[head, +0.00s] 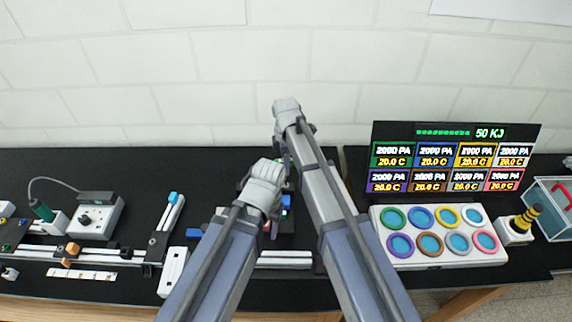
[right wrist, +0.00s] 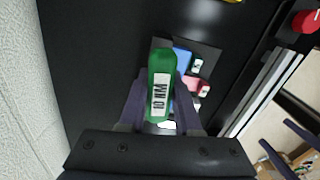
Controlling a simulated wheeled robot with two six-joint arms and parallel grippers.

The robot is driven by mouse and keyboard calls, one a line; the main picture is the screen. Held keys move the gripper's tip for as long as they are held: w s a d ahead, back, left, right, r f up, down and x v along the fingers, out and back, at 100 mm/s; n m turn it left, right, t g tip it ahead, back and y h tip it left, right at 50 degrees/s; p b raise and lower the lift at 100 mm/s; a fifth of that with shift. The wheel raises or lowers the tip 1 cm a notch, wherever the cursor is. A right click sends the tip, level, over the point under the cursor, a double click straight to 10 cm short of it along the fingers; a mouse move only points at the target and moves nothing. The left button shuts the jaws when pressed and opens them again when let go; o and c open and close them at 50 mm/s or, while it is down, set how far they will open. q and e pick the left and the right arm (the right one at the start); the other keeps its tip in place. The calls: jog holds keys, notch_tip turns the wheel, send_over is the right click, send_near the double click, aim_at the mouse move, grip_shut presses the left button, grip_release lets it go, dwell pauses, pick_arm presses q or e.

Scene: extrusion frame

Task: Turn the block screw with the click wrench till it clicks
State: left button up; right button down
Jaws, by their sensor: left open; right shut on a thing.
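A green tool handle with a white label reading "10 NM" (right wrist: 160,88), which looks like the click wrench, is between the fingers of my right gripper (right wrist: 161,108) in the right wrist view. Its lower end is hidden. In the head view my right gripper (head: 283,150) is the upper one, over the back of the bench, and its fingers are mostly covered. My left gripper (head: 272,222) is lower and open, over the middle of the bench. An orange block (head: 72,248) sits by the aluminium rails (head: 100,256) at the left. I cannot make out the block screw.
Blue (right wrist: 182,60) and red (right wrist: 191,83) pieces lie beyond the handle. A panel of coloured rings (head: 437,236) and a dark display (head: 452,160) stand at the right. A white wall closes the back.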

jog(key=shift+f+b, duration=0.45)
jog(key=shift+f, duration=0.1)
dwell(0.4)
jog(key=shift+m, duration=0.7)
jog(key=shift+m, duration=0.8)
jog(key=shift+m, duration=0.6)
jog(key=shift+n, duration=1)
jog(key=shift+r, duration=0.15)
